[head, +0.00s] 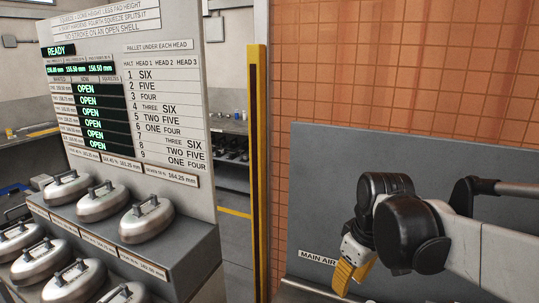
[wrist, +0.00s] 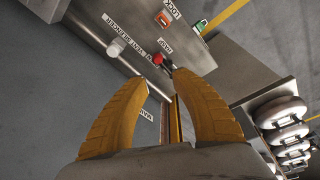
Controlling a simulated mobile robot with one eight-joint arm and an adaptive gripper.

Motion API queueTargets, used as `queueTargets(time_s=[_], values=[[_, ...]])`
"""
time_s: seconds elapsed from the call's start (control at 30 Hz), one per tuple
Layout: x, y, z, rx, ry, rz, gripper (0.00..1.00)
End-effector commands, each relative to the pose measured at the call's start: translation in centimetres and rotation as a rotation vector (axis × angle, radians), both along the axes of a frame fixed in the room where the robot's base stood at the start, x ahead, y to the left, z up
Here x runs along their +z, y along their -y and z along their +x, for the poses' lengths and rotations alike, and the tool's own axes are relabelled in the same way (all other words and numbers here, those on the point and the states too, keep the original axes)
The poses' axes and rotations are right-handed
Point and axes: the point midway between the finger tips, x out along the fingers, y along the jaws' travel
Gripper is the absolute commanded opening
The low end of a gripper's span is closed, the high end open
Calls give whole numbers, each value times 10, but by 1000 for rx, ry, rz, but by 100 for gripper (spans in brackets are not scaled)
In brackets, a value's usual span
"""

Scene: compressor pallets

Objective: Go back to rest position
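My gripper (head: 352,275) hangs at the end of my arm at the right of the head view, fingers pointing down in front of a grey panel. In the wrist view, my gripper (wrist: 158,82) has its two yellow fingers spread apart with nothing between them. Beyond the fingertips are a red knob (wrist: 158,59) and a white knob (wrist: 116,47) on a metal surface with labels. I cannot tell their exact distance from the fingers, but no contact shows.
A grey panel (head: 420,150) labelled MAIN AIR stands behind my arm. A board (head: 120,90) reading READY, with several OPEN lines, stands left above tiers of handled metal shells (head: 146,220). A yellow post (head: 257,170) stands between. Shells also show in the wrist view (wrist: 281,111).

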Motion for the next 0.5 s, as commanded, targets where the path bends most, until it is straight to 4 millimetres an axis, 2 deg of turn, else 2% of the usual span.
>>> queueTargets(time_s=[0.03,0.2,0.33,0.5], values=[[4,2,-18,-62,42,7,31],[8,7,-64,-288,201,63,31],[3,10,-90,-429,304,120,31],[-5,13,-109,-539,385,177,31]])
